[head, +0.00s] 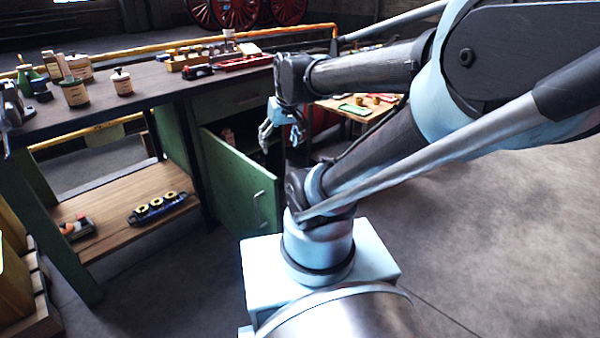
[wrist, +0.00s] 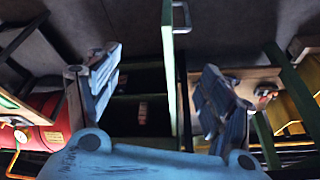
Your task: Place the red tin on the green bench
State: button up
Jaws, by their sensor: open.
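The green bench (head: 150,86) has a dark top, green legs and an open cupboard door (head: 240,182). My gripper (head: 280,138) is open and empty, just in front of the open cupboard at its right end. In the wrist view my gripper (wrist: 160,88) has its two fingers wide apart, with the door edge (wrist: 169,65) and dark cupboard between them. A small reddish thing (head: 228,137) is dimly visible inside the cupboard; a small reddish patch (wrist: 143,112) also shows in the wrist view. I cannot tell whether either is the red tin.
Jars (head: 74,93) and a white-labelled pot (head: 122,82) stand on the bench's left part. A wooden tray (head: 190,58) and red tools (head: 240,63) lie at its back right. The middle of the top is clear. A lower shelf (head: 110,220) holds parts. A small table (head: 345,107) stands behind.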

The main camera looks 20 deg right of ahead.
jog(key=s+d+f+m, duration=0.1)
jog(key=s+d+f, duration=0.1)
jog(key=s+f, duration=0.1)
jog(key=s+d+f+g+h, duration=0.1)
jog(key=s+d+f, duration=0.1)
jog(key=s, duration=0.4)
jog(key=shift+f+m+g, duration=0.3)
jog(key=shift+f+m, duration=0.1)
jog(key=shift+f, duration=0.25)
jog(key=shift+s+d, duration=0.1)
jog(key=shift+w+f, duration=0.2)
jog(key=shift+w, duration=0.25)
